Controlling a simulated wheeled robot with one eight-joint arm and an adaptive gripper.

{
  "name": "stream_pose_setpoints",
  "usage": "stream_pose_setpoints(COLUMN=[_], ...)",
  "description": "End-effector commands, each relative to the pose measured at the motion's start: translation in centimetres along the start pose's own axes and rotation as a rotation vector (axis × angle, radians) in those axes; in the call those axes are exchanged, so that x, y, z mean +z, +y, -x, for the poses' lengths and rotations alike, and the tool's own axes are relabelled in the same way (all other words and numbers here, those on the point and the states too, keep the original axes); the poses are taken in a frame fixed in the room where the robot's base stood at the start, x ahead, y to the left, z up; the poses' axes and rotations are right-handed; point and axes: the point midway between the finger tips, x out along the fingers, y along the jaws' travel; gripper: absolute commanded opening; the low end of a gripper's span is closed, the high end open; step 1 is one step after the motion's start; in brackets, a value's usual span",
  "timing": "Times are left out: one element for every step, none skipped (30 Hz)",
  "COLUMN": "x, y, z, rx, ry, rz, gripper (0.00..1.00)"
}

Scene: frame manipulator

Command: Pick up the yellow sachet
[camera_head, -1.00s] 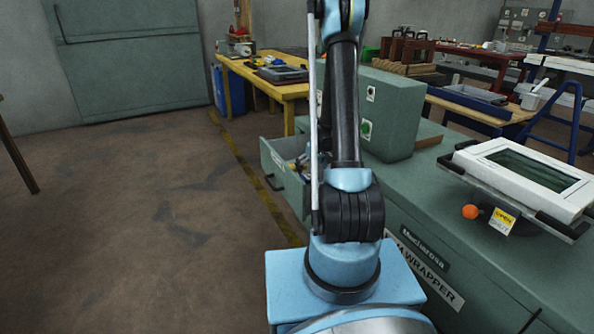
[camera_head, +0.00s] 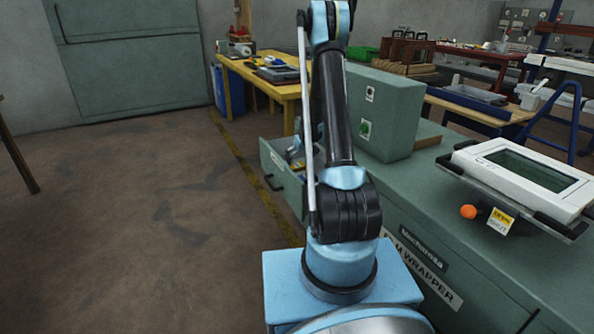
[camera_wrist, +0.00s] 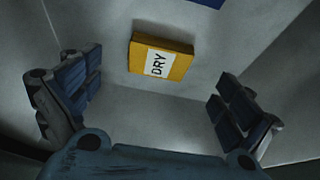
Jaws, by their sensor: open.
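The yellow sachet (camera_wrist: 175,62), with a white label reading "DRY", lies on a pale grey floor between walls, above the middle of the wrist view. My gripper (camera_wrist: 160,100) is open, with one dark padded finger at the left and one at the right. The sachet is beyond and between the fingertips, apart from both, and nothing is held. In the head view, an open green drawer (camera_head: 284,182) sits left of my arm.
A blue edge (camera_wrist: 208,2) shows at the top of the wrist view. The green machine bench (camera_head: 440,215) stands right of my arm, with a green box (camera_head: 385,110) and a white framed panel (camera_head: 525,170) on it. The floor at left is clear.

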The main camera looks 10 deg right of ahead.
Motion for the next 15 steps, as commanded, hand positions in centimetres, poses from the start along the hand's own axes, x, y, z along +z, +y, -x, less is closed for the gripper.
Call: stream_pose_setpoints(x=[-0.3, -0.6, -1.1, -1.1, -1.1, -1.0, -1.0, -1.0, -1.0, -1.0, -1.0, -1.0, -1.0, -1.0, -1.0], y=[0.0, 0.0, 0.0, 0.0, 0.0, 0.0, 0.0, 0.0, 0.0, 0.0, 0.0, 0.0, 0.0, 0.0, 0.0], z=[-0.1, -0.3, -0.5, -0.8, -1.2, -1.7, -2.1, -2.5, -3.0, -3.4, -3.7, -4.1, -4.4, -4.6, -4.9], rx=[0.0, 0.0, 0.0, 0.0, 0.0, 0.0, 0.0, 0.0, 0.0, 0.0, 0.0, 0.0, 0.0, 0.0, 0.0], ry=[0.0, 0.0, 0.0, 0.0, 0.0, 0.0, 0.0, 0.0, 0.0, 0.0, 0.0, 0.0, 0.0, 0.0, 0.0], rz=[0.001, 0.001, 0.001, 0.001, 0.001, 0.001, 0.001, 0.001, 0.001, 0.001, 0.001, 0.001, 0.0, 0.0, 0.0], gripper=[0.98, 0.98, 0.98, 0.98, 0.98, 0.98, 0.98, 0.98, 0.98, 0.98, 0.98, 0.98, 0.98, 0.98, 0.98])
